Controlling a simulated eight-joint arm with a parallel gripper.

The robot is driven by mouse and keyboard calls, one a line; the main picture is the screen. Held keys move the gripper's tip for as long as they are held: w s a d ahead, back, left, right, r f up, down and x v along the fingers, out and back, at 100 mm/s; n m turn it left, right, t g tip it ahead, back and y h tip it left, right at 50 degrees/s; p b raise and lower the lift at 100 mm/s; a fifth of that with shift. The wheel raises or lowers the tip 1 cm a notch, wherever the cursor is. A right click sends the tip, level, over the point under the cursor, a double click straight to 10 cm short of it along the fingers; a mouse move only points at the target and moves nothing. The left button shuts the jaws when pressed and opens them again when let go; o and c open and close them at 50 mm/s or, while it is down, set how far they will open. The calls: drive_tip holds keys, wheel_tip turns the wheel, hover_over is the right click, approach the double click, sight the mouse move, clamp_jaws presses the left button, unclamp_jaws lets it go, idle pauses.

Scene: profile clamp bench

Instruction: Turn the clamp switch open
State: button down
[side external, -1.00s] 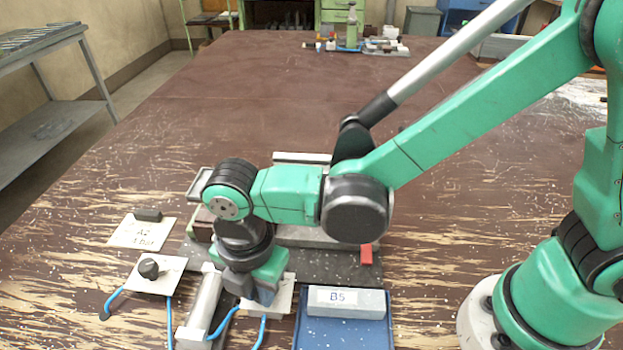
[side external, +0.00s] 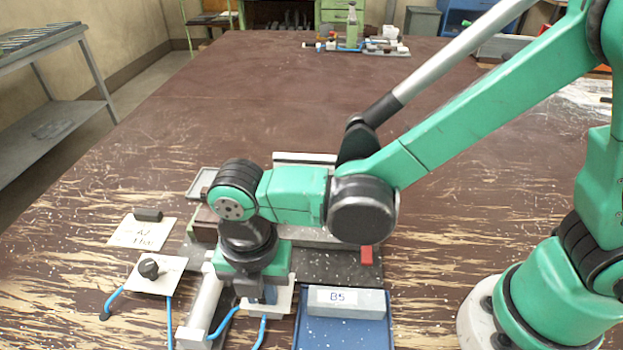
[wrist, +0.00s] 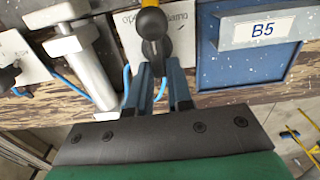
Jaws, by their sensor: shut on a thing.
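The clamp switch (wrist: 152,25) has a black round hub and a yellow-tipped lever. It sits on a pale plate (wrist: 128,42) whose lettering is partly covered by the lever; in the side view this plate (side external: 284,300) shows beneath my gripper. My gripper (wrist: 153,72) points down at the switch, with its two blue-grey fingers shut on the switch's dark part. In the side view my gripper (side external: 263,295) hides most of the switch.
A silver cylinder (side external: 204,305) stands close left of my gripper, with blue hoses around. A second plate with a black knob (side external: 149,268) lies further left. A blue tray (side external: 345,335) with the B5 block (side external: 346,301) is close on the right.

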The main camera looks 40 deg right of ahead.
drive_tip(key=c, duration=0.8)
unclamp_jaws()
drive_tip(key=shift+r, duration=2.8)
drive_tip(key=w+d+r+m+t, duration=0.1)
drive_tip(key=d+r+m+t, duration=0.1)
drive_tip(key=d+m, duration=0.9)
drive_tip(key=d+r+m+t, duration=0.2)
drive_tip(key=d+m+t, duration=0.3)
drive_tip(key=d+m, duration=0.6)
drive_tip(key=m, duration=0.5)
drive_tip(key=shift+w+r, duration=0.15)
drive_tip(key=shift+w, duration=0.2)
